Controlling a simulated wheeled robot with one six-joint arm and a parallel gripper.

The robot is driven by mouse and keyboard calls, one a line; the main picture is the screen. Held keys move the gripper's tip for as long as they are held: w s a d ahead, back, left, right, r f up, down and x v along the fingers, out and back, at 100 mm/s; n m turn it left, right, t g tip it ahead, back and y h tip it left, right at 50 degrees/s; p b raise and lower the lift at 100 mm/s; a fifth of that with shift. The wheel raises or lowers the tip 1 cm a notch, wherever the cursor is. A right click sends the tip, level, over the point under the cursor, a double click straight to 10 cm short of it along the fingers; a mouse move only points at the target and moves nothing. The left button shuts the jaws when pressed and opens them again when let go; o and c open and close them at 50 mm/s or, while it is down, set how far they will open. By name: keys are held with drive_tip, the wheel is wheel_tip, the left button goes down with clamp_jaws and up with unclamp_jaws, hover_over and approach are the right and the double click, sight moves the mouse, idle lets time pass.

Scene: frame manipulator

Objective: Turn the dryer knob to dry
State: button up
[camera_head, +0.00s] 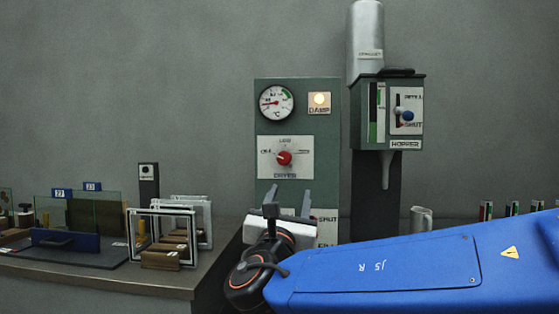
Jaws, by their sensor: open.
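The red dryer knob (284,158) sits in the middle of a white plate marked DRYER (286,174) on a tall green panel (326,185). Labels stand around the knob, one above and one on each side; its pointer direction is too small to tell for sure. Above the knob are a round °C gauge (276,103) and a lit lamp (319,99) labelled DAMP. My gripper (288,203) is below the knob, in front of the panel's lower part. Its two grey fingers point up and stand apart, with nothing between them. It hides part of the lower panel.
A green hopper box (401,90) with a blue-knobbed lever and a metal cylinder (366,40) stands right of the panel. On the left, a dark bench (150,281) carries several frames, a blue block (70,248) and glass sheets. The space before the knob looks clear.

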sight(284, 160)
drive_tip(key=shift+n+t+y, duration=0.4)
drive_tip(key=shift+n+y, duration=0.1)
drive_tip(key=shift+n, duration=0.2)
drive_tip(key=a+x, duration=0.1)
drive_tip(key=x, duration=0.4)
drive_tip(key=a+r+x, duration=0.1)
drive_tip(key=x, duration=0.5)
drive_tip(key=a+x, duration=0.1)
drive_tip(key=x, duration=0.5)
drive_tip(key=shift+s+r, duration=0.2)
drive_tip(key=shift+s, duration=0.05)
drive_tip(key=shift+c, duration=0.3)
drive_tip(key=c, duration=1)
